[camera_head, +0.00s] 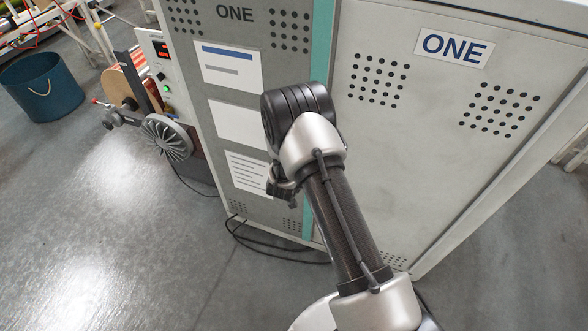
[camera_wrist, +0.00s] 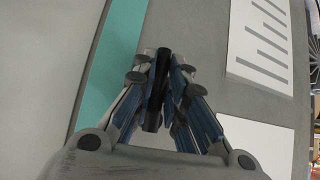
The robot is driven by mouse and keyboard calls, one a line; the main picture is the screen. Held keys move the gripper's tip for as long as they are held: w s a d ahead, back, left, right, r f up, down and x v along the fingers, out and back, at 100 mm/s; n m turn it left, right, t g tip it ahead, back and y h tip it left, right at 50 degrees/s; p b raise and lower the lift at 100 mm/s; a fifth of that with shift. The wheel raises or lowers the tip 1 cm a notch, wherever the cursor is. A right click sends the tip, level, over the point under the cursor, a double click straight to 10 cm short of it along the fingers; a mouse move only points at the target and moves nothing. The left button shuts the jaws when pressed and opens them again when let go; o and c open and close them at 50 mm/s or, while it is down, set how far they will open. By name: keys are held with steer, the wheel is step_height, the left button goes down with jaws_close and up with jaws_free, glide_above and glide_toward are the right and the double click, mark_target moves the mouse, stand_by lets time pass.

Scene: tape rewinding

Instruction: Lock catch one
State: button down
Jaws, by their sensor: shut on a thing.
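My gripper (camera_wrist: 161,66) is shut on a black bar (camera_wrist: 155,112), which I take to be catch one, between its blue-padded fingers in the wrist view. The bar's far end meets or comes close to the grey cabinet face beside the teal stripe (camera_wrist: 112,58). I cannot tell from here whether the catch is turned or locked. In the head view my gripper (camera_head: 283,190) is low beside the arm at the grey panel (camera_head: 226,120) marked ONE. My arm hides most of the fingers and the bar there.
A light cabinet door (camera_head: 420,165) with a ONE label (camera_head: 454,49) stands right of the teal stripe. A control box (camera_head: 165,75) and a ribbed grey wheel (camera_head: 167,138) are at the left. Black cables (camera_head: 270,245) lie on the floor. A blue bucket (camera_head: 42,87) stands far left.

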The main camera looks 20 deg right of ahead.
steer(key=c, duration=1.6)
jaws_free()
steer(key=v, duration=1.2)
steer(key=shift+d, duration=0.15)
